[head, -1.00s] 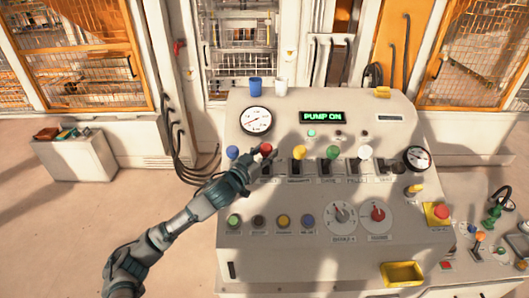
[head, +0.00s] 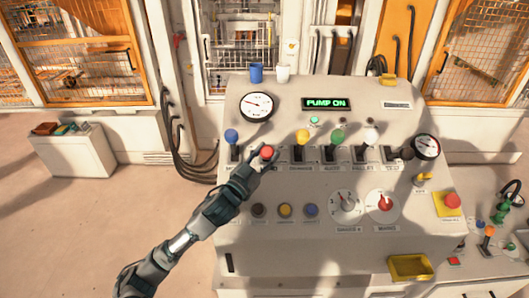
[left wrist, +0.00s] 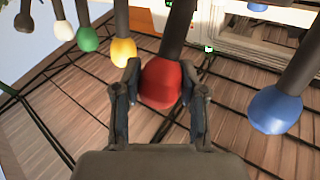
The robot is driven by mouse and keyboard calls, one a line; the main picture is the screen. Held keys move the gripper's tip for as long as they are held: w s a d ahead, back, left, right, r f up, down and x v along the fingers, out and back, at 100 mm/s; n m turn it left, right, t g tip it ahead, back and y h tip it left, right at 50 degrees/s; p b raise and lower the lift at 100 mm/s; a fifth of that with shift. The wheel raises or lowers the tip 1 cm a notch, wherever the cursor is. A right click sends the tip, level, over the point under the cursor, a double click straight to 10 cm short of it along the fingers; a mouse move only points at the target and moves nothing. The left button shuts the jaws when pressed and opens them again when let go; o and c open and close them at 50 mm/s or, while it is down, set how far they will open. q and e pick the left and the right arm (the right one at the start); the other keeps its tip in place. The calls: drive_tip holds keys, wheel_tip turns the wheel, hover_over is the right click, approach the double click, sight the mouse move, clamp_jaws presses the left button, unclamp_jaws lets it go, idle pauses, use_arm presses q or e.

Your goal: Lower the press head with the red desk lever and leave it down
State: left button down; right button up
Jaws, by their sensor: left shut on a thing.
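The red lever knob (head: 267,152) is in the row of levers on the sloped desk, between the blue knob (head: 232,136) and the yellow knob (head: 303,136). It sits lower in the head view than its neighbours, tilted towards me. My left gripper (head: 263,160) is shut on it. In the left wrist view the red knob (left wrist: 161,82) lies between the two fingers of the left gripper (left wrist: 160,98). The display (head: 327,103) reads PUMP ON. I cannot make out the press head. My right gripper is out of view.
The green knob (head: 338,135) and white knob (head: 371,133) stand further right. Below are push buttons, two dials and a red button on a yellow plate (head: 447,205).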

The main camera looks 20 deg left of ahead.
use_arm(q)
drive_tip(key=shift+d, duration=0.1)
drive_tip(key=c, duration=0.9)
unclamp_jaws()
drive_tip(key=shift+o, duration=1.3)
drive_tip(key=shift+d, duration=0.25)
drive_tip(key=shift+s, duration=0.1)
drive_tip(key=v, duration=1.1)
drive_tip(key=shift+s+a+f, duration=0.2)
drive_tip(key=shift+s+f, duration=0.05)
